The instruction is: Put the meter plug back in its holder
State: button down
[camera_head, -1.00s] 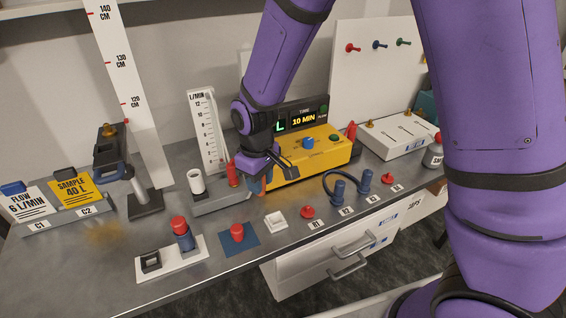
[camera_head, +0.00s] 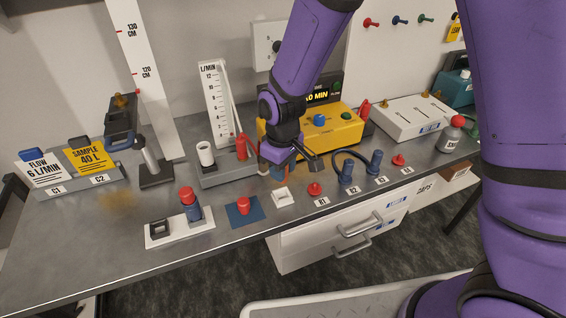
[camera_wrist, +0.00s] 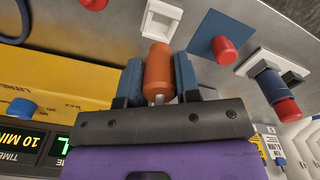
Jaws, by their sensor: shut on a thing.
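My gripper (camera_wrist: 159,85) is shut on an orange plug (camera_wrist: 160,62), held between its two blue finger pads. In the head view my gripper (camera_head: 284,172) is in front of the yellow box, right of the meter's grey base (camera_head: 226,173). The plug is mostly hidden there. A small white square holder (camera_head: 283,198) lies on the bench just in front of the plug. It also shows in the wrist view (camera_wrist: 160,18), beyond the plug's end and apart from it. The meter has an upright L/MIN scale (camera_head: 215,105), a white cup and a red piece on its base.
A blue pad (camera_head: 235,217) with a red knob lies left of the holder. A white tray (camera_head: 170,239) carries a red-capped blue piece. Red pegs and a dark blue cable (camera_head: 345,160) lie to the right. The yellow box (camera_head: 340,132) stands behind my gripper.

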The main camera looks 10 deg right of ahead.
jog(key=shift+f, duration=2)
jog(key=shift+f, duration=1.15)
jog(key=c, duration=0.8)
grip_release()
jog(key=shift+o, duration=0.2)
notch_tip(320, 180, up, 11)
jog(key=shift+f, duration=0.1)
